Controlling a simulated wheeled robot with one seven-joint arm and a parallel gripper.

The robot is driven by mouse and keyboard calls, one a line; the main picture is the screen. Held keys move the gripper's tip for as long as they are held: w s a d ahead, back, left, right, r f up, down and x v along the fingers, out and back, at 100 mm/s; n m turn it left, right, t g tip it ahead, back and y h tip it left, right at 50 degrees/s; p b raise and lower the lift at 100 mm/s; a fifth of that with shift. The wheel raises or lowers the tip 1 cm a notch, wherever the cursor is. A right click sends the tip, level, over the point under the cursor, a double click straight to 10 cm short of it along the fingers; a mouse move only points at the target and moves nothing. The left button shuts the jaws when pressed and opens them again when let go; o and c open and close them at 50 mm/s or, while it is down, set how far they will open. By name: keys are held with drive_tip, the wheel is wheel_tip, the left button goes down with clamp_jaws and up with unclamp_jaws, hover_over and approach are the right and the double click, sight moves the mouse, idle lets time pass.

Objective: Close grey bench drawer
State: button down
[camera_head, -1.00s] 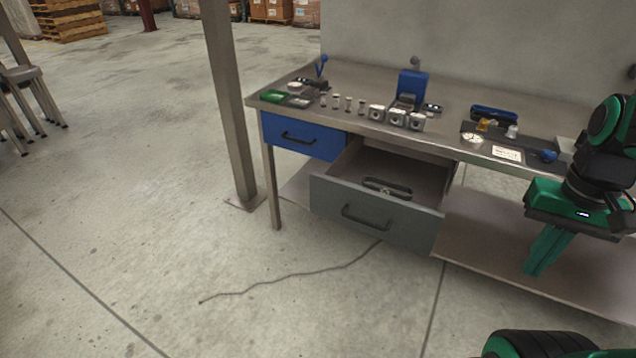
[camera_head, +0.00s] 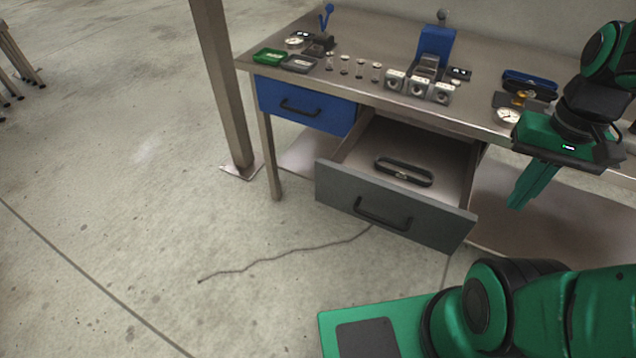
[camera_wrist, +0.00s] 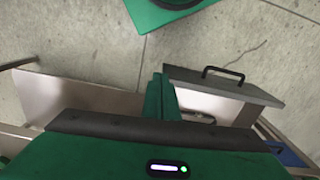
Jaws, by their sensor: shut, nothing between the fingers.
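The grey drawer (camera_head: 393,205) under the bench is pulled well out, with its front facing the open floor. It has a dark bar handle (camera_head: 383,213), and a dark oblong object (camera_head: 404,172) lies inside. My gripper (camera_head: 518,203) points down to the right of the drawer, apart from it, with its green fingers shut and empty. In the wrist view the fingers (camera_wrist: 160,92) show beside the drawer front (camera_wrist: 222,86) and its handle (camera_wrist: 222,73).
A blue drawer (camera_head: 305,105) to the left is shut. The bench top (camera_head: 350,85) carries gauges, small trays, weights and metal blocks. A steel post (camera_head: 222,90) stands at the left.

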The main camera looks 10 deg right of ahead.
drive_tip(key=w+a+f+n+h, duration=0.2)
drive_tip(key=w+a+n, duration=0.3)
drive_tip(key=w+n, duration=0.55)
drive_tip(key=n+t, duration=0.4)
drive_tip(key=n, duration=2)
approach(318, 186)
drive_tip(key=s+a+r, duration=0.3)
drive_tip(key=s, duration=0.3)
drive_tip(key=shift+n+h, duration=0.35)
drive_tip(key=shift+h, duration=0.05)
drive_tip(key=shift+w+d+f, duration=0.7)
drive_tip(key=shift+w+f, duration=0.35)
drive_tip(key=shift+f, duration=0.45)
drive_tip(key=shift+w+d+f, duration=0.7)
drive_tip(key=shift+w+f, duration=0.35)
drive_tip(key=shift+f, duration=0.45)
drive_tip(key=shift+w+d+f, duration=0.7)
drive_tip(key=shift+w+f, duration=0.35)
drive_tip(key=shift+f, duration=0.4)
